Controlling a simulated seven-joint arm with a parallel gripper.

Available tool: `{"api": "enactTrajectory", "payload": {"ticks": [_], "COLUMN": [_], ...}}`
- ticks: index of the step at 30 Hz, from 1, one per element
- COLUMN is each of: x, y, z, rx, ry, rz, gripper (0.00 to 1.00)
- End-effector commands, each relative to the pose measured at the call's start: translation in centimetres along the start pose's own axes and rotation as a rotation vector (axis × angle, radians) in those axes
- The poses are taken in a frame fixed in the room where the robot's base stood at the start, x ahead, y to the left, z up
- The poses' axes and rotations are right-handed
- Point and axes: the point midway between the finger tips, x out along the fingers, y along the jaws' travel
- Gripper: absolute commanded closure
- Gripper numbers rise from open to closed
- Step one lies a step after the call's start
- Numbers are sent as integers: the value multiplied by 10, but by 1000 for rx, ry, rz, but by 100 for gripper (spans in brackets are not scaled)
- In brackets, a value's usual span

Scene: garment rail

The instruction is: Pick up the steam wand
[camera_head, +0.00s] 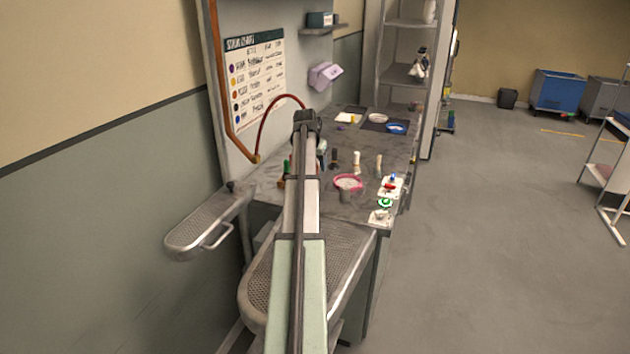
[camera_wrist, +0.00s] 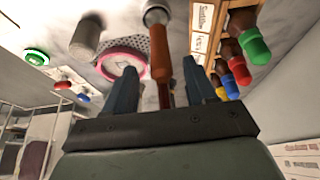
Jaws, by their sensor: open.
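What looks like the steam wand (camera_wrist: 159,62) shows in the wrist view, with an orange-brown handle and a pale metal end at the top of the picture. My gripper (camera_wrist: 160,78) is open, and the handle appears in the gap between its two blue-grey fingers. I cannot tell whether a finger touches it. In the head view, a dark red hose (camera_head: 268,120) arcs from the back panel and passes behind my wrist. My arm hides the wand there.
On the worktop stand a pink-rimmed dish (camera_head: 348,182), a grey cup (camera_wrist: 86,36) and small bottles (camera_head: 379,163). Several colour-capped bottles (camera_wrist: 254,48) are close on the right in the wrist view. A perforated metal board (camera_head: 205,222) juts out left. The floor at right is mostly open.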

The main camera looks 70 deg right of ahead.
Motion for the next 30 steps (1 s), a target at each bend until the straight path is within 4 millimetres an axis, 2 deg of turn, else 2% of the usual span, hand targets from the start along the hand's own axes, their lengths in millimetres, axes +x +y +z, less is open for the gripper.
{"api": "enactTrajectory", "payload": {"ticks": [5, 15, 23, 30], "x": [8, 48, 52, 52], "y": [0, -2, -2, -2], "z": [2, 6, 6, 6], "rx": [0, 0, 0, 0], "ry": [-1, -1, 0, 0], "rz": [0, 0, 0, 0], "gripper": [44, 44, 44, 65]}}
